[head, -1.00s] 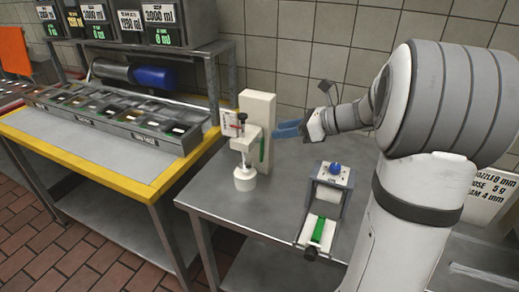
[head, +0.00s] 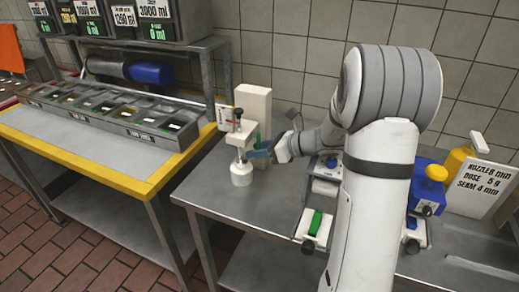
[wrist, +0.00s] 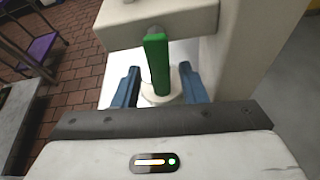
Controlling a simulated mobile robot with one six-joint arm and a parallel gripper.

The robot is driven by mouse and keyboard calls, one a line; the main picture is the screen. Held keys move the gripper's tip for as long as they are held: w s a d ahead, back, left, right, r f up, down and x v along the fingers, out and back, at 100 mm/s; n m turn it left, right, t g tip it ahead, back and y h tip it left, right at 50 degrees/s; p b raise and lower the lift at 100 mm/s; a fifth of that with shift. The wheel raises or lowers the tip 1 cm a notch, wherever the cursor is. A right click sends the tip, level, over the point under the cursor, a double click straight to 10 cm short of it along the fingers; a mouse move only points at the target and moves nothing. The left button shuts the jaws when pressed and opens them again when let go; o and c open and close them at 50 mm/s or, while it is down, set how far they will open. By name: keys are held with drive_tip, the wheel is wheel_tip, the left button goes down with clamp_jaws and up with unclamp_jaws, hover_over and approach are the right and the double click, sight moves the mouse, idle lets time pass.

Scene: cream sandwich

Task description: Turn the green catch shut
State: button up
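The green catch (wrist: 157,66) is a flat green bar hanging upright from a pivot on the front of a white machine (head: 257,105). The machine's white body also shows in the wrist view (wrist: 160,25). My gripper (wrist: 160,78) is open, with one blue finger on each side of the catch's lower part and a gap on both sides. In the head view my gripper (head: 260,153) is at the machine's right side, where its fingers cover the catch.
A small device with a green block (head: 315,222) stands on the metal table (head: 245,212) in front of my arm. A blue device (head: 427,185), a yellow container (head: 458,160) and a sign (head: 484,188) stand at the right. A yellow-edged counter (head: 80,160) is at the left.

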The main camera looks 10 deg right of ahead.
drive_tip(key=shift+w+a+f, duration=0.1)
drive_tip(key=shift+a, duration=0.05)
clamp_jaws()
drive_tip(key=shift+r+p, duration=0.2)
drive_tip(key=shift+p, duration=0.45)
drive_tip(key=p, duration=0.1)
drive_tip(key=m+g+p, duration=0.1)
drive_tip(key=p, duration=0.1)
drive_tip(key=shift+s+a+r+y, duration=0.2)
drive_tip(key=shift+s+r+y, duration=0.05)
drive_tip(key=shift+s+y, duration=0.15)
drive_tip(key=m+p, duration=0.1)
drive_tip(key=p, duration=0.1)
drive_tip(key=s+m+g+y+p, duration=0.1)
drive_tip(key=p, duration=0.2)
drive_tip(key=shift+a+r+m, duration=0.1)
drive_tip(key=shift+a+m, duration=0.25)
drive_tip(key=shift+m, duration=0.05)
